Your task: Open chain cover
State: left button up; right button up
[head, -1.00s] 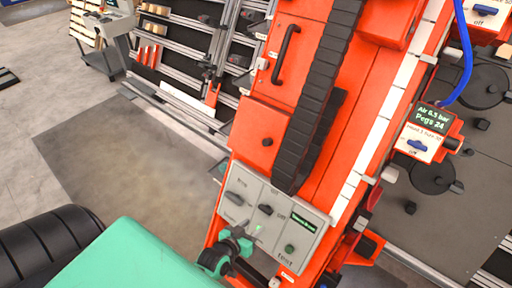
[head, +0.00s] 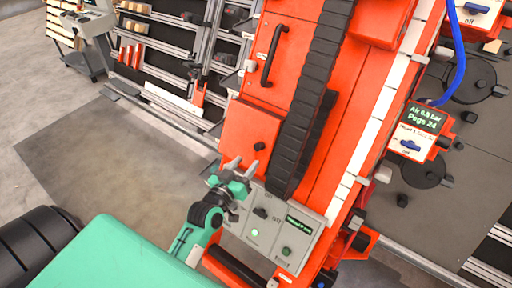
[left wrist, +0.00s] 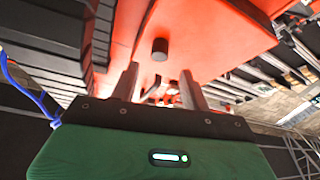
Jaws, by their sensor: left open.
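An orange cover (head: 246,127) with a small black knob (head: 259,146) sits beside the black chain (head: 310,90) on the orange machine. It looks closed. My left gripper (head: 241,167) is just below the knob, with its fingers apart and nothing between them. In the left wrist view the knob (left wrist: 160,48) stands out from the orange face, ahead of and roughly between the open fingers (left wrist: 157,78). The fingers appear not to touch it. My right gripper is not in view.
A grey control panel (head: 283,225) with switches and a green light lies right below the gripper. A black bar handle (head: 274,55) is on an orange door above. A blue hose (head: 464,65) and a small display (head: 424,117) are at right. The floor at left is clear.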

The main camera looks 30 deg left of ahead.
aim_at(257, 149)
pick_arm(q)
jog(key=w+p, duration=0.1)
jog(key=w, duration=0.6)
jog(key=shift+w, duration=0.2)
grip_shut()
